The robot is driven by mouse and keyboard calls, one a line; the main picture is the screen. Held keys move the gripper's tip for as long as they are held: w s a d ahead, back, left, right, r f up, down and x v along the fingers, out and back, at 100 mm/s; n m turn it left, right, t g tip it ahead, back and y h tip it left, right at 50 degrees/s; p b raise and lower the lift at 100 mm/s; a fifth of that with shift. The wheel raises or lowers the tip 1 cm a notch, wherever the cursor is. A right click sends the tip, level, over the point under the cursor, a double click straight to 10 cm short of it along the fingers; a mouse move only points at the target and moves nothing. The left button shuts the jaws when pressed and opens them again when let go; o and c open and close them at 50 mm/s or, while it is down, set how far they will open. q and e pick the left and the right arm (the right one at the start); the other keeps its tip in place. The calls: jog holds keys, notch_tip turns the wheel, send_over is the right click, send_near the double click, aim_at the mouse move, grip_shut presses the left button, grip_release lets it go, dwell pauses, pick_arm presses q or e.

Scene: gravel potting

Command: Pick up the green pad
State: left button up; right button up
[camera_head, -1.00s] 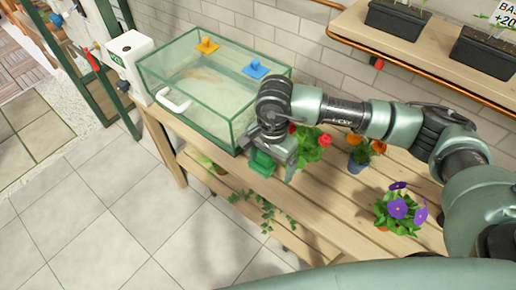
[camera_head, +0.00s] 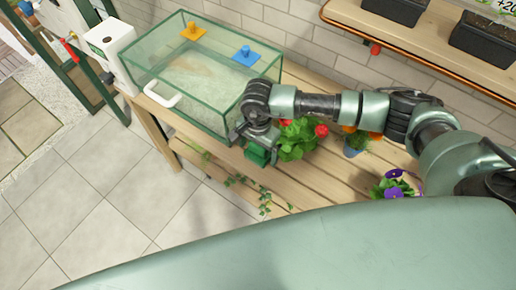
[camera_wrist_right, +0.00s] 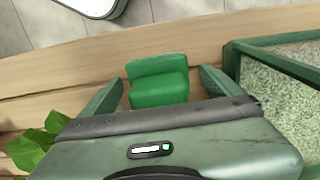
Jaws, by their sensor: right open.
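The green pad (camera_wrist_right: 158,85) is a small block with a raised back part, on the wooden bench top near its front edge. In the head view the green pad (camera_head: 257,154) shows just below my right gripper (camera_head: 254,141), beside the glass tank's near corner. In the right wrist view my right gripper (camera_wrist_right: 160,92) is open, with one finger on each side of the pad and gaps between. The pad's lower side and its contact with the bench are hard to see. My left gripper is not in view.
A green-framed glass tank (camera_head: 160,67) stands left of the gripper, holding blue (camera_head: 246,55) and yellow (camera_head: 193,30) handled pieces. A red-flowered plant (camera_head: 297,140) stands close on the right. A purple-flowered pot (camera_head: 393,187) is farther right. Black planters (camera_head: 484,52) sit on the shelf.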

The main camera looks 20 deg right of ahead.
jog(key=c, duration=1.6)
